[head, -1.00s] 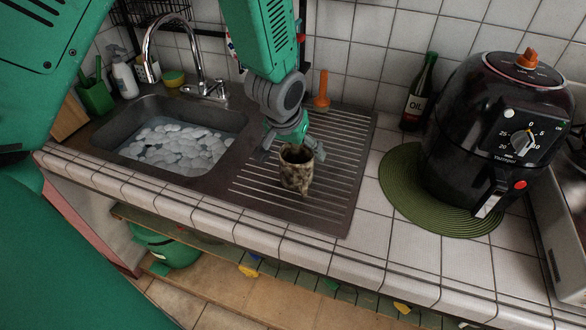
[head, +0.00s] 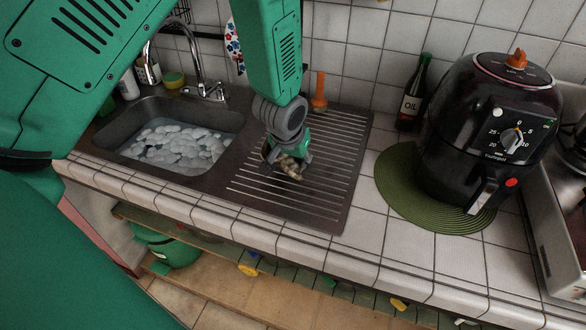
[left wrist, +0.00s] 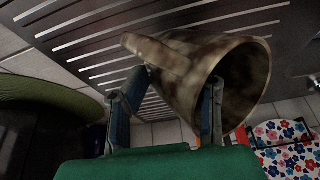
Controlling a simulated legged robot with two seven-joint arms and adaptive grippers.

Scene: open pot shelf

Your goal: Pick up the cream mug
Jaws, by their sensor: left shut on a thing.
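The mug is mottled cream and brown. In the head view the mug (head: 291,168) shows only in part at the ribbed drainboard, mostly hidden by my left gripper (head: 285,162). That gripper comes down on it from above and is shut on it. In the left wrist view the mug (left wrist: 235,62) lies across the two fingers of the left gripper (left wrist: 175,92), its dark open mouth facing right. I cannot tell whether the mug still touches the drainboard. My right gripper is not in view.
The drainboard (head: 325,180) is otherwise clear. A sink (head: 115,150) with pale stones is to its left. An orange-handled item (head: 319,92) stands behind. An oil bottle (head: 413,95), a green round mat (head: 392,180) and a black air fryer (head: 470,125) are at the right.

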